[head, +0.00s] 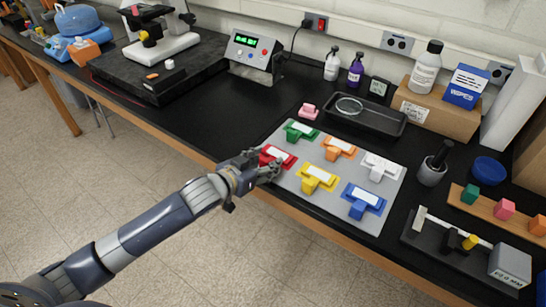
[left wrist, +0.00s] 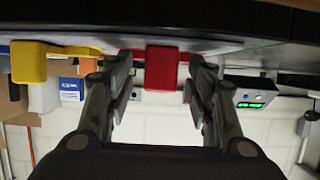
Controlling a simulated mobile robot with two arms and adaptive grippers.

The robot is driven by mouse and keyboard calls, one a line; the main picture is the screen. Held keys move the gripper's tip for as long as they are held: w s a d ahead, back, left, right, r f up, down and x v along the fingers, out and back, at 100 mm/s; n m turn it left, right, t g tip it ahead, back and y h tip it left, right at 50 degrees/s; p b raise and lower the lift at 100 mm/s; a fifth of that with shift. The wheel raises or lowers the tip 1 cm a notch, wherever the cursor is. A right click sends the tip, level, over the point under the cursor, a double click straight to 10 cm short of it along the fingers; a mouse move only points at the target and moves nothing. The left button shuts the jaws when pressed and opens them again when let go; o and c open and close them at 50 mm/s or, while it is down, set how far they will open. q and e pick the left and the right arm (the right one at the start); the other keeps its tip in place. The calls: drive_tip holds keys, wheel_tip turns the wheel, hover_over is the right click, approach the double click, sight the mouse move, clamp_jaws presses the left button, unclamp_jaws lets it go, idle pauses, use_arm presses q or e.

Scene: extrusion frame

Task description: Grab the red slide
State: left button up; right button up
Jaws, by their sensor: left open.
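The red slide (head: 279,155) has a white label on top and lies at the left edge of a light grey mat (head: 379,220) on the black bench. My left gripper (head: 262,168) is open at the slide's near left side. In the left wrist view, upside down, the red slide's block (left wrist: 162,69) shows between the two open fingers (left wrist: 160,85), with a gap on each side. Part of the slide is hidden behind the gripper in the head view. My right gripper is not in view.
Green (head: 300,131), orange (head: 340,148), white (head: 380,166), yellow (head: 318,178) and blue (head: 363,200) slides share the mat. A black tray (head: 385,122) stands behind. The bench's wooden front edge (head: 300,218) runs just below my left gripper.

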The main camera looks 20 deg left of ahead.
use_arm(q)
drive_tip(key=c, duration=1.1)
drive_tip(key=shift+r, duration=0.15)
drive_tip(key=shift+r, duration=0.25)
drive_tip(key=shift+s+a+r+b, duration=0.15)
drive_tip(key=shift+a+r+b, duration=0.15)
drive_tip(key=shift+r, duration=0.35)
drive_tip(key=shift+s+a+r+b, duration=0.15)
drive_tip(key=shift+r+b, duration=0.15)
drive_tip(key=shift+r, duration=0.3)
drive_tip(key=shift+s+a+r+b, duration=0.3)
drive_tip(key=shift+s+a+b, duration=0.1)
drive_tip(key=shift+s+a, duration=1.35)
drive_tip(key=shift+s+a+r+b, duration=0.4)
drive_tip(key=shift+s+a, duration=0.9)
drive_tip(key=shift+a, duration=0.85)
drive_tip(key=shift+s+a+r+b, duration=0.25)
drive_tip(key=shift+s+a+b, duration=0.2)
drive_tip(key=shift+s+a, duration=1.3)
